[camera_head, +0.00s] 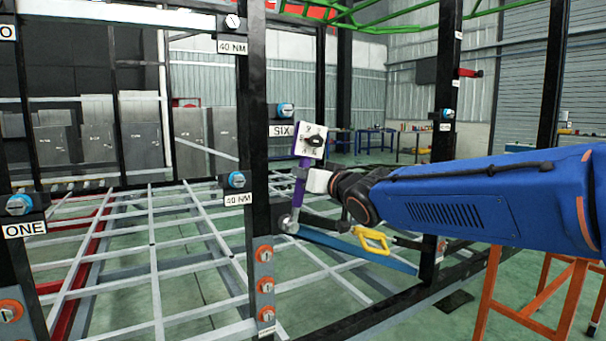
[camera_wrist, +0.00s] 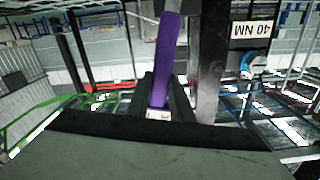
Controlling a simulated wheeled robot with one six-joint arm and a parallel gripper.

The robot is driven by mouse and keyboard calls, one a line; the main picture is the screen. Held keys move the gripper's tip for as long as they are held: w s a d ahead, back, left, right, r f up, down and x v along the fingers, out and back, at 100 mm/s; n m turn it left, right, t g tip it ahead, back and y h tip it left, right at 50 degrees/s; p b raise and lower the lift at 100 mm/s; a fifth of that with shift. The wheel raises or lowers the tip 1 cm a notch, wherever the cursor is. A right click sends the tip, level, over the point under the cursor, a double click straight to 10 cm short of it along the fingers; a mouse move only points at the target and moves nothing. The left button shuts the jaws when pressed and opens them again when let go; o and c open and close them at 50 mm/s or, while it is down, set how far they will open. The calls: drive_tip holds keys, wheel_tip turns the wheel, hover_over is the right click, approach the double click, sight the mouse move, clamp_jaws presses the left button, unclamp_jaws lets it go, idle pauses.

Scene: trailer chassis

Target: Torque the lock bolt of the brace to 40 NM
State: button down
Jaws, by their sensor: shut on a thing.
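A purple-handled tool (camera_head: 299,190) with a white dial box (camera_head: 306,140) on top and a grey round head (camera_head: 289,224) below stands nearly upright, slightly tilted. My gripper (camera_head: 304,180) is shut on its purple shaft, which also shows between my dark fingers in the wrist view (camera_wrist: 168,60). The tool is just right of a black post (camera_head: 252,130); I cannot tell whether it touches. A blue-collared bolt (camera_head: 236,180) on this post has a "40 NM" label (camera_head: 237,198). I cannot tell which part is the brace.
Another blue bolt (camera_head: 285,110) sits above a "SIX" label (camera_head: 281,130), and one at left (camera_head: 19,205) above "ONE". Orange-collared bolts (camera_head: 265,284) are low on the post. A yellow handle (camera_head: 371,241) is below my arm. An orange stand (camera_head: 527,300) is at right. Grey bars span the frame.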

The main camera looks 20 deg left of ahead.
drive_tip(key=shift+w+d+f+m, duration=0.1)
drive_tip(key=shift+w+d+m, duration=0.35)
drive_tip(key=shift+m, duration=0.05)
idle(0.4)
drive_tip(key=shift+w+d+f+m, duration=0.4)
drive_tip(key=shift+w+d+m, duration=0.3)
drive_tip(key=shift+w+m, duration=0.15)
idle(0.4)
drive_tip(key=shift+w+d+f+m, duration=0.35)
drive_tip(key=shift+w+d+m, duration=0.1)
drive_tip(key=shift+m, duration=0.2)
drive_tip(key=shift+s+a+r+n, duration=0.15)
drive_tip(key=shift+s+a+n, duration=0.15)
drive_tip(key=shift+d, duration=0.1)
